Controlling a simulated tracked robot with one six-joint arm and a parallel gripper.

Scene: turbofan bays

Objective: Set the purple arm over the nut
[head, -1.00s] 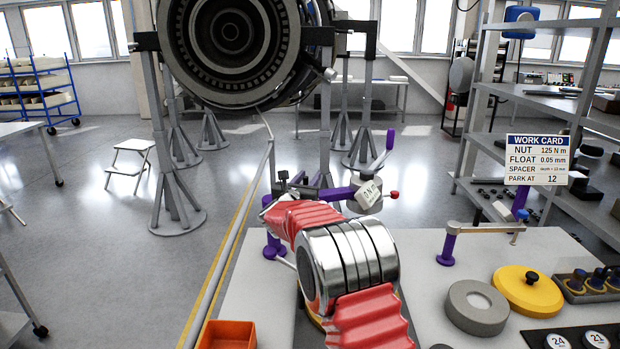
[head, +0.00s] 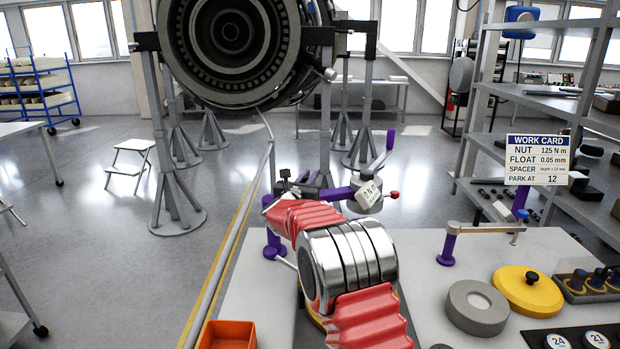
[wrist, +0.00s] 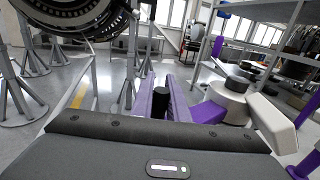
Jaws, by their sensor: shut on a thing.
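The purple arm (head: 341,193) shows in the head view as a short purple bar beyond my red-sleeved arm, running right to a pale block with an N m readout (head: 368,194). An upright purple handle (head: 383,155) rises behind the block. My gripper (head: 290,188) is at the left end of the bar, partly hidden by my own arm. In the wrist view, my gripper (wrist: 160,102) is shut with a black post between its fingers, and the purple arm (wrist: 207,112) extends right to the pale block (wrist: 232,100). I cannot make out the nut; it may be hidden.
The pale bench carries a small purple-post crane (head: 447,245), a grey ring (head: 477,306), a yellow disc (head: 527,290) and an orange bin (head: 228,335). A work card (head: 537,160) stands at right. The engine (head: 232,45) hangs on stands behind.

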